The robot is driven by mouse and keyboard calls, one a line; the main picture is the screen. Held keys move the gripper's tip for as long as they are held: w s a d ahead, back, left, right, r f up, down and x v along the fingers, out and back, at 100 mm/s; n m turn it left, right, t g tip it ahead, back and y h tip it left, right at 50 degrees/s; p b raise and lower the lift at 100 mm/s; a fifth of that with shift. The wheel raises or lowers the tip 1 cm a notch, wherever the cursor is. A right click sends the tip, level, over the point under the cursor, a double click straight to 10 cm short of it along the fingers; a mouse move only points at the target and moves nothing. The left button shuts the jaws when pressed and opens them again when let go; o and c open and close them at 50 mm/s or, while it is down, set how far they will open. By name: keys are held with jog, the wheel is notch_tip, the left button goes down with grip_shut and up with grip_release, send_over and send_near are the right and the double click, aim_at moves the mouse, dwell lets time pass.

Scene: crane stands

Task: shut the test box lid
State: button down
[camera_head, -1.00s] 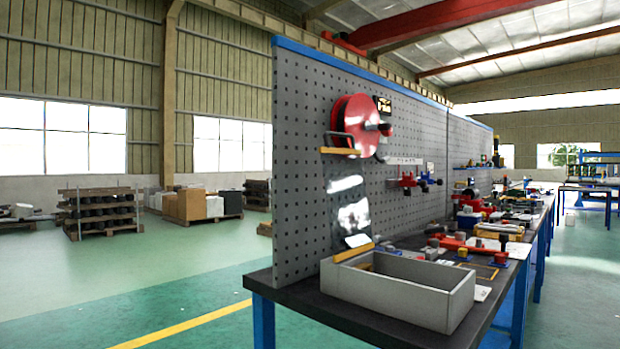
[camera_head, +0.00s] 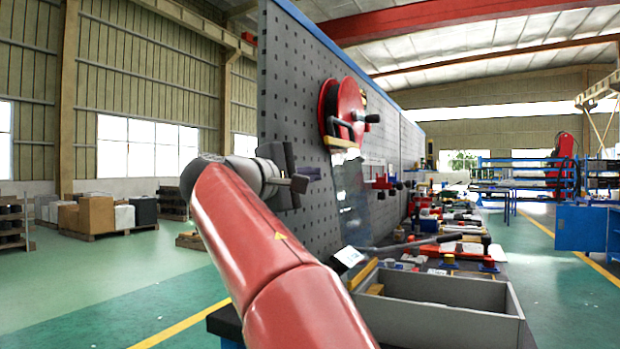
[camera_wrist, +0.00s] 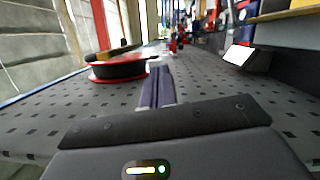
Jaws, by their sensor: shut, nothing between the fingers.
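The test box (camera_head: 440,318) is a grey open-topped box on the near end of the bench. Its lid (camera_head: 352,200) looks like a clear glossy panel, standing upright at the box's pegboard side, with an orange-yellow strip (camera_head: 341,143) along its top. The lid is open. My gripper (camera_head: 300,180) is to the left of the lid, in front of the pegboard's near edge in the picture. In the wrist view my gripper's fingers (camera_wrist: 155,88) are together and empty. I cannot clearly make out the lid in the wrist view.
The perforated pegboard (camera_head: 290,110) stands along the bench. A red reel (camera_head: 346,108) hangs on it above the lid, also in the wrist view (camera_wrist: 118,70). A small white-faced device (camera_head: 348,256) is near the box's left corner. Tools clutter the bench behind. Green floor is open at left.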

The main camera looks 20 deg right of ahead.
aim_at(353, 195)
jog(key=p+x, duration=0.1)
jog(key=x, duration=0.6)
jog(key=shift+d, duration=0.15)
